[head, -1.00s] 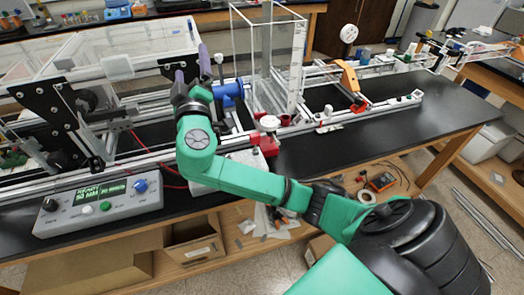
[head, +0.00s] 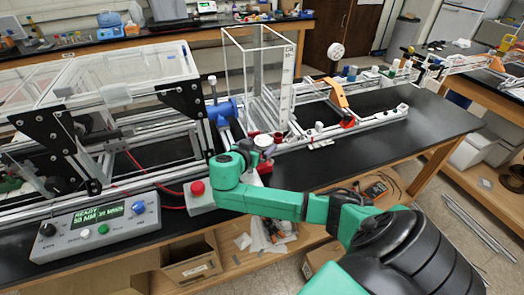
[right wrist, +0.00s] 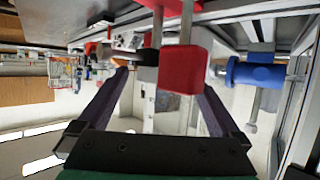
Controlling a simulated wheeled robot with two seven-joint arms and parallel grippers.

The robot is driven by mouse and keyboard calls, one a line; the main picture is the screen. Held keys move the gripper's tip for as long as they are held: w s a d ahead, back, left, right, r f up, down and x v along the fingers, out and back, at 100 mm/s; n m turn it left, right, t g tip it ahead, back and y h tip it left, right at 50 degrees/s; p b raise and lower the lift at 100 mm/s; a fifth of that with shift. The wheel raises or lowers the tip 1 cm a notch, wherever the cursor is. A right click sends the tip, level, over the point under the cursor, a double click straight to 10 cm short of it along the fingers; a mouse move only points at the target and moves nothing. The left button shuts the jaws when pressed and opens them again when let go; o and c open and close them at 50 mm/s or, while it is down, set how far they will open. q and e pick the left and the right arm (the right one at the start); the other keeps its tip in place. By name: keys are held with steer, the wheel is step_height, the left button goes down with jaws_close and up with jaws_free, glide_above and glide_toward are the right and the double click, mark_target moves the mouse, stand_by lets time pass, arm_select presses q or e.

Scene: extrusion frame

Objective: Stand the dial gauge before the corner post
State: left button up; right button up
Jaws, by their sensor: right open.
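A small round white-topped thing with red parts (head: 264,141), probably the dial gauge, stands at the bench's front rail in the head view. It is partly covered by my right wrist. In the right wrist view, which looks upside down, my right gripper (right wrist: 165,82) is open. A red block (right wrist: 183,68) on a metal bar shows between and beyond its fingertips; I cannot tell whether they touch. In the head view my right fingers are hidden behind the arm. I cannot tell which upright of the metal frame (head: 208,128) is the corner post. My left gripper is not in view.
A clear upright tank (head: 262,88) stands behind the rail. A blue cylinder (head: 222,110) is left of it and also shows in the right wrist view (right wrist: 255,75). A control box (head: 95,228) and red button (head: 197,187) are at front left. The bench's right part (head: 425,130) is clear.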

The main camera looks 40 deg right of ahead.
steer(key=shift+x, duration=1.45)
steer(key=shift+r, duration=0.15)
jaws_close()
